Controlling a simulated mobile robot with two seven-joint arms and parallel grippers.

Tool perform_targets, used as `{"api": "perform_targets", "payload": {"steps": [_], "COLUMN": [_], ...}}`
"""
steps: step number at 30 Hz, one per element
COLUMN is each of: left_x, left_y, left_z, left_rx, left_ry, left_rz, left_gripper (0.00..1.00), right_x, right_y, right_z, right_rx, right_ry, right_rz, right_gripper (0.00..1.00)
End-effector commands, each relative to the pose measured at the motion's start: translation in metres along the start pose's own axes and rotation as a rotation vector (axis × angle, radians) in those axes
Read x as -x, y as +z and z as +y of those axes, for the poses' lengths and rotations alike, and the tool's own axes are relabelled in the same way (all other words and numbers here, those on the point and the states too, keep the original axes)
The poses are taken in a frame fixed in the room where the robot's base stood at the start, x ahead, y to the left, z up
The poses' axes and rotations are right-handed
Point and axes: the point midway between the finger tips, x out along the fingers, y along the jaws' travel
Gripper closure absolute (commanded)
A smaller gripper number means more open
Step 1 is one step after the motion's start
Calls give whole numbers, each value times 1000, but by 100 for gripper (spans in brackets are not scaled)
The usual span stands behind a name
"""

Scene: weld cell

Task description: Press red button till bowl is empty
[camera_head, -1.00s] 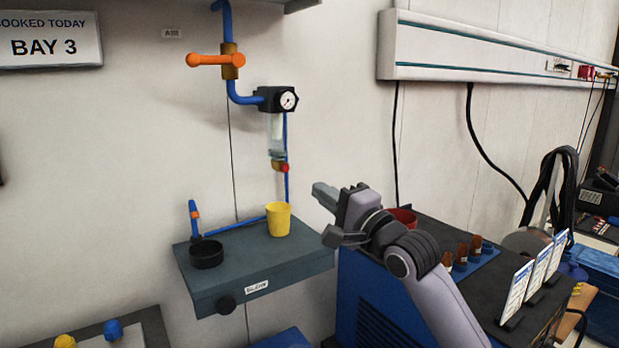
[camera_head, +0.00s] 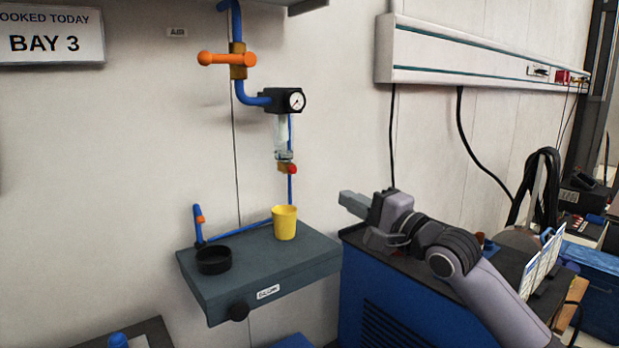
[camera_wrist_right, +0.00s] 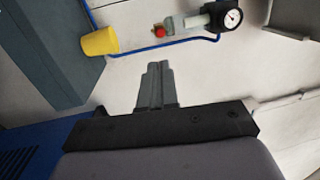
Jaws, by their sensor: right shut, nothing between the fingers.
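The red button (camera_head: 293,169) is on the brass drain fitting under the clear filter bowl (camera_head: 284,133), below the gauge block on the wall. How much liquid the bowl holds is too small to tell. A yellow cup (camera_head: 285,224) stands upright on the shelf below the fitting. My right gripper (camera_head: 344,198) is shut and empty, to the right of and a little lower than the button, apart from it. In the right wrist view, its shut fingers (camera_wrist_right: 155,72) point toward the button (camera_wrist_right: 159,32) and bowl (camera_wrist_right: 193,22). My left gripper is not in view.
The grey shelf (camera_head: 265,279) also holds a black ring-shaped dish (camera_head: 213,261). A blue pipe with an orange valve handle (camera_head: 226,59) runs down to the gauge (camera_head: 297,100). A blue cabinet (camera_head: 375,290) stands under my right arm. The wall between gripper and button is clear.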

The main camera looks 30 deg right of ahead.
Motion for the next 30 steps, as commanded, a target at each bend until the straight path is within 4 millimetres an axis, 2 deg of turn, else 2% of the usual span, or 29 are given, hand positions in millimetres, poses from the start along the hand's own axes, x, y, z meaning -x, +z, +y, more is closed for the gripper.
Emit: {"api": "perform_targets", "payload": {"steps": [14, 20, 30], "left_x": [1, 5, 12], "left_y": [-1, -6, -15], "left_z": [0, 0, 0], "left_rx": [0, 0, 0], "left_ry": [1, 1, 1], "left_rz": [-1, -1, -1], "left_gripper": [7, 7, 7], "right_x": [-6, -28, -80], "right_y": [0, 0, 0], "right_z": [-1, -2, -3], "right_rx": [-1, 0, -1], "right_ry": [-1, 0, -1], "right_rz": [1, 0, 1], "right_gripper": [100, 100, 100]}}
